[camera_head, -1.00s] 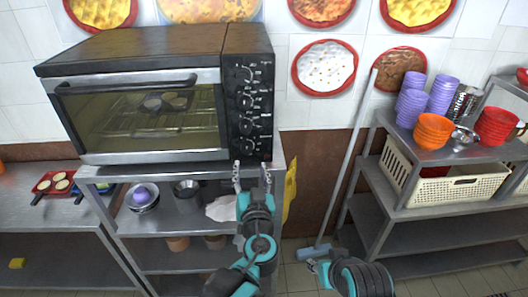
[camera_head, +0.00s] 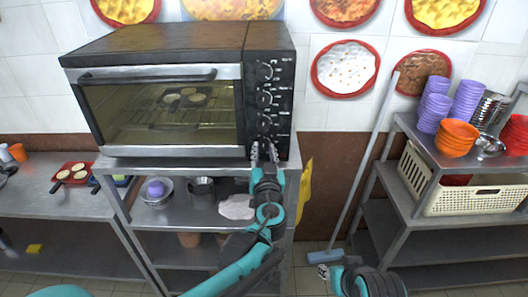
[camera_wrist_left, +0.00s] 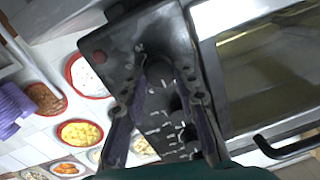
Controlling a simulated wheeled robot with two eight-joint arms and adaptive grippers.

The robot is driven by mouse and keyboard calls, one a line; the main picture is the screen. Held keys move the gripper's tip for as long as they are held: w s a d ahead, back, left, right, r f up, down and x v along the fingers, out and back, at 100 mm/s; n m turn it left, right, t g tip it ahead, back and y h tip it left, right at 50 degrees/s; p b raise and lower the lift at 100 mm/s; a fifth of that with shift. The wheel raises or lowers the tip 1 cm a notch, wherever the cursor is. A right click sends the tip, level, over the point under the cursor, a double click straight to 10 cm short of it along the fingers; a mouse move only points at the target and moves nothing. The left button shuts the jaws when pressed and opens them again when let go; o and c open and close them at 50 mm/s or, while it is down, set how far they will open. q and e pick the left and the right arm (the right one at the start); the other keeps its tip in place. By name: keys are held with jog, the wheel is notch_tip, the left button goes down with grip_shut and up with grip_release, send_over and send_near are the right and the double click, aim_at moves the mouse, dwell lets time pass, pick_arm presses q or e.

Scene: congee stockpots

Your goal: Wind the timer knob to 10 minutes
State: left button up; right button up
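The toaster oven (camera_head: 165,100) stands on a steel shelf unit. The dial markings are too small to read.
The oven door handle (camera_head: 150,76) juts out left of the panel. The shelf below holds a metal pot (camera_head: 201,188) and a bowl with a purple item (camera_head: 157,190). A broom (camera_head: 362,165) leans at right, beside a rack with purple and orange bowls (camera_head: 457,137).

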pick_arm(q)
grip_shut()
jog(key=m, duration=0.3)
jog(key=shift+m, duration=0.4)
jog(key=m, duration=0.4)
jog(key=shift+f+m, duration=0.15)
jog(key=shift+m, duration=0.25)
jog(key=m, duration=0.4)
jog(key=shift+m+t+h, duration=0.3)
jog(key=shift+m, duration=1.7)
jog(key=shift+f, duration=0.1)
